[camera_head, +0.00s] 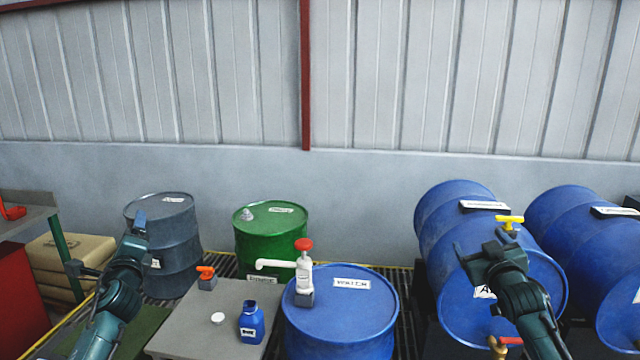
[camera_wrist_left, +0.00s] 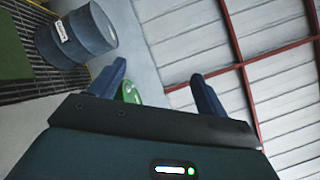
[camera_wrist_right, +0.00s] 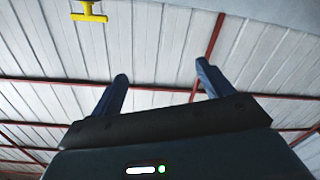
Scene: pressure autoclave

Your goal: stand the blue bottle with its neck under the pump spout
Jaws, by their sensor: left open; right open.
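The blue bottle (camera_head: 252,322) stands upright and uncapped on a low grey table, its label facing me. A white cap (camera_head: 217,319) lies on the table to its left. The white pump (camera_head: 304,275) with a red top stands on the upright blue drum (camera_head: 340,318); its spout (camera_head: 270,264) points left, above and behind the bottle. My left gripper (camera_head: 108,240) is raised at the left, away from the bottle; its spread, empty fingers show in the left wrist view (camera_wrist_left: 157,88). My right gripper (camera_head: 480,250) is in front of a lying blue drum, open and empty in the right wrist view (camera_wrist_right: 160,88).
The grey table (camera_head: 190,312) also holds an orange-topped item (camera_head: 206,278). A green drum (camera_head: 275,235) and a grey drum (camera_head: 165,250) stand behind. Lying blue drums (camera_head: 455,225) with a yellow valve (camera_head: 509,222) are at the right.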

